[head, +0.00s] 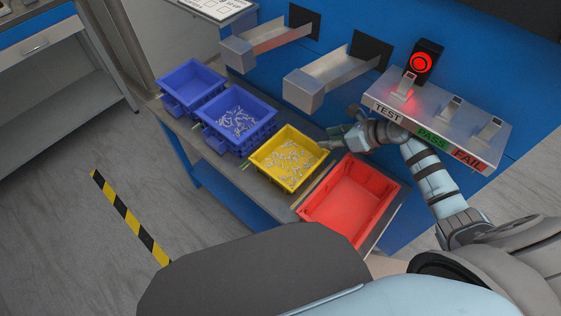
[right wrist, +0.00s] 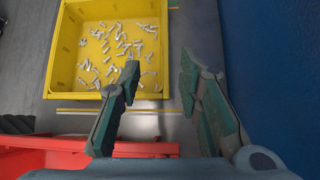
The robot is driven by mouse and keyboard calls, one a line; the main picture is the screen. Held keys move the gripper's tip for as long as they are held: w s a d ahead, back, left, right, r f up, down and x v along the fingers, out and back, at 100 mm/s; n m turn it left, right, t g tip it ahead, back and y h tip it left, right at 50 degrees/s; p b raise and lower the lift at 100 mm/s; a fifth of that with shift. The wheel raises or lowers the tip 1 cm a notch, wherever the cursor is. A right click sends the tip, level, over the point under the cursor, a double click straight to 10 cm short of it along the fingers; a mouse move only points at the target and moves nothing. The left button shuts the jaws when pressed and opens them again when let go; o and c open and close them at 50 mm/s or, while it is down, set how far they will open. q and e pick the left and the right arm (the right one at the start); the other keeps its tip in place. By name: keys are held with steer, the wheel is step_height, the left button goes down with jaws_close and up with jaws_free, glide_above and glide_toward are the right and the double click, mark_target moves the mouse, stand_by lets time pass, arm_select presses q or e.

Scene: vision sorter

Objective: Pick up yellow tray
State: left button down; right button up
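The yellow tray (head: 268,174) stands on the workbench between a blue tray and the red tray, holding many small pale metal parts. In the right wrist view the yellow tray (right wrist: 163,45) fills the upper left. My right gripper (head: 334,139) is at the tray's right side in the head view. In its wrist view the right gripper (right wrist: 160,76) has its fingers spread with nothing between them; one fingertip overlaps the tray's near right corner, the other is past its right side. Contact cannot be told. My left gripper does not show.
The empty red tray (head: 350,199) is close to the right arm. Two blue trays (head: 190,85) (head: 240,117) stand to the left, one with parts. Metal chutes (head: 325,80) and the button console (head: 440,117) with a lit red light (head: 421,62) are behind. Open floor lies left.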

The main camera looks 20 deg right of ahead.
mark_target(310, 139)
steer(key=b+x, duration=0.1)
steer(key=x, duration=0.4)
steer(key=b+x, duration=0.2)
steer(key=x, duration=0.4)
steer(key=shift+w+d+r+b, duration=0.15)
steer(key=shift+w+b, duration=0.15)
steer(key=shift+w, duration=0.15)
jaws_close()
